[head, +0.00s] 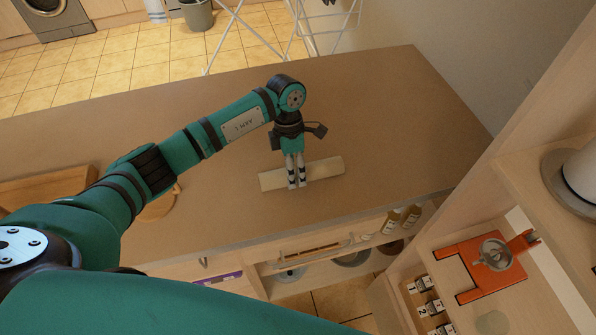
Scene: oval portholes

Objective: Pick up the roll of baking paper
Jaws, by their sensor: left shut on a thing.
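The roll of baking paper (325,169) is a pale cream cylinder near the front edge of the brown counter (380,115). It lies level, pointing left to right. My left gripper (296,180) points down over its middle and is shut on it. The fingers hide the central part of the roll. I cannot tell whether the roll touches the counter or is just above it. My right gripper is not in view.
A wooden board (45,187) and a round wooden item (160,205) are on the counter's left part. Shelves at the right hold an orange device (488,262) and small numbered blocks (428,307). Bottles (391,221) stand below the counter's front edge. The counter's right part is clear.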

